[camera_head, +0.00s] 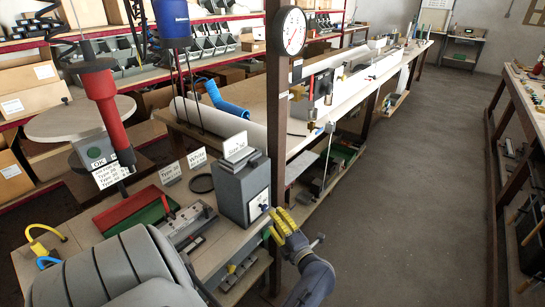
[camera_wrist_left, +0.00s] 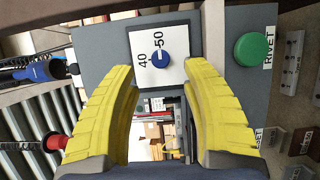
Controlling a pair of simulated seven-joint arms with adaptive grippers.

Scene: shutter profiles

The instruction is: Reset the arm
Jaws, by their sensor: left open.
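My left gripper (camera_head: 275,225) has yellow fingers and is in front of a grey control box (camera_head: 236,191) on the workbench. The gripper is open and empty. In the left wrist view its yellow fingers (camera_wrist_left: 162,85) are spread on either side of a small blue knob (camera_wrist_left: 160,61). The knob sits on a white dial plate marked 40 and 50. A green button (camera_wrist_left: 254,50) labelled RIVET is beside the right finger in that view. I cannot tell whether the fingertips touch the box. My right gripper is not in view.
A brown post (camera_head: 275,120) with a round gauge (camera_head: 291,31) rises close behind the gripper. The grey floor (camera_head: 430,130) at right is clear up to another bench.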

